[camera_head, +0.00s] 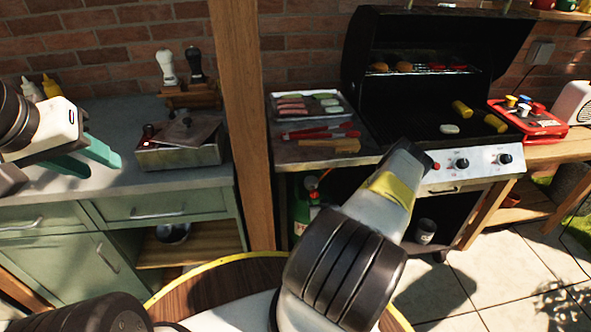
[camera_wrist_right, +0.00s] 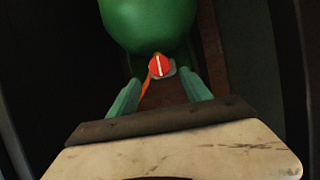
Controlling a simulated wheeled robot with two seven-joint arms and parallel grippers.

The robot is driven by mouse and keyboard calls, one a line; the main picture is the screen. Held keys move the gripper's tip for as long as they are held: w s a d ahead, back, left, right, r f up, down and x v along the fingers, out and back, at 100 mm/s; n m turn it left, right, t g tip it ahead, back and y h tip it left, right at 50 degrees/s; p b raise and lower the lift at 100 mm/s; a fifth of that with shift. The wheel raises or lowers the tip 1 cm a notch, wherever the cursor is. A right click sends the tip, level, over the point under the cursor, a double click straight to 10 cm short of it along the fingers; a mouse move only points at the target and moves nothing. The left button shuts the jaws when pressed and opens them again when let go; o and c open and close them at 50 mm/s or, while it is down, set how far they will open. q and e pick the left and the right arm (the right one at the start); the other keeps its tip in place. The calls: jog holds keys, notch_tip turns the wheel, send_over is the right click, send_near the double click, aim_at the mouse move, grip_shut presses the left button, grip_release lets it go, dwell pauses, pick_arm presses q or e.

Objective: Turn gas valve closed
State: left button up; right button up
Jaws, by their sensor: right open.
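The red round valve knob (camera_wrist_right: 158,66) has a white stripe running nearly up and down. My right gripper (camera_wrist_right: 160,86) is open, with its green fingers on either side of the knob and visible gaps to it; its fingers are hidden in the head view. My left gripper (camera_head: 103,168) is open and empty above the left counter.
An orange hose (camera_wrist_right: 147,88) runs down from the valve. The grill (camera_head: 440,95) stands right of the bottle, and a wooden post (camera_head: 245,120) rises to its left. A round wooden table (camera_head: 205,285) is in front.

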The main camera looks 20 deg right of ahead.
aim_at(315, 195)
jog(key=x, duration=0.7)
jog(key=shift+w+f, duration=0.1)
jog(key=shift+w, duration=0.25)
grip_shut()
jog(key=shift+d, duration=0.1)
